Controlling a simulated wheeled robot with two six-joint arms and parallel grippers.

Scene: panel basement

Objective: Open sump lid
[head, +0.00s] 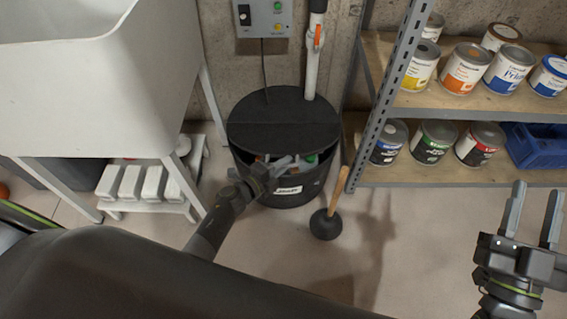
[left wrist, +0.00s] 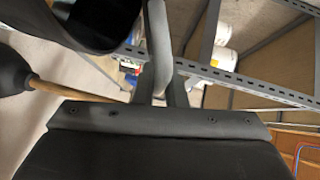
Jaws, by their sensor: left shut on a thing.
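The sump (head: 300,188) is a round black tub with a pale label on its front, standing on the floor. Its dark lid (head: 283,118) has a seam across it, and the front part is tilted up a little. A gap below its front edge shows orange and green things inside. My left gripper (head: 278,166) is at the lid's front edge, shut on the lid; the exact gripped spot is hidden. Its jaws also show in the left wrist view (left wrist: 165,80). My right gripper (head: 532,218) is open and empty at the far right.
A plunger (head: 326,222) with a wooden handle stands at the sump's front right. A white pipe (head: 313,60) rises behind the sump. A shelf rack (head: 465,105) with paint cans is at right, a white sink (head: 95,80) at left. The floor in front is mostly clear.

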